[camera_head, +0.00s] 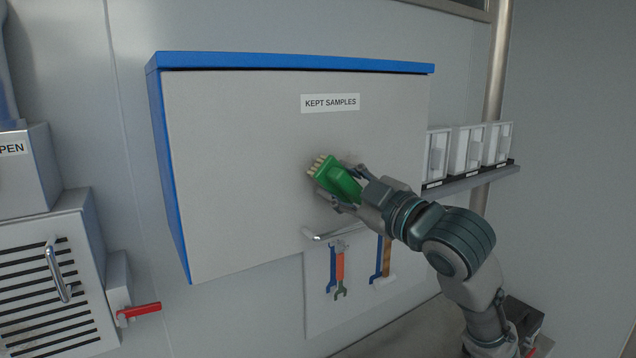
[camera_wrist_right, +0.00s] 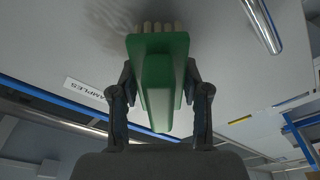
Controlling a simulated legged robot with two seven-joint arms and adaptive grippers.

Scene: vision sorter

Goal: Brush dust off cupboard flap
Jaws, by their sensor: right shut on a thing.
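The cupboard flap (camera_head: 235,170) is a flat grey panel with a blue frame and a "KEPT SAMPLES" label (camera_head: 330,102). My right gripper (camera_head: 345,190) is shut on a green brush (camera_head: 338,178) with pale bristles. The bristles point at the flap, just below and around the label's middle; I cannot tell for certain whether they touch. A dark dust smudge (camera_wrist_right: 100,22) shows on the flap beside the bristles in the right wrist view, where the brush (camera_wrist_right: 157,75) sits between both fingers. The flap's handle bar (camera_head: 328,236) is at its lower edge. My left gripper is not in view.
Wrenches (camera_head: 337,270) hang on a panel below the flap. White bins (camera_head: 467,150) stand on a shelf to the right. A louvred box (camera_head: 45,285) with a handle and a red lever (camera_head: 139,311) is at the lower left.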

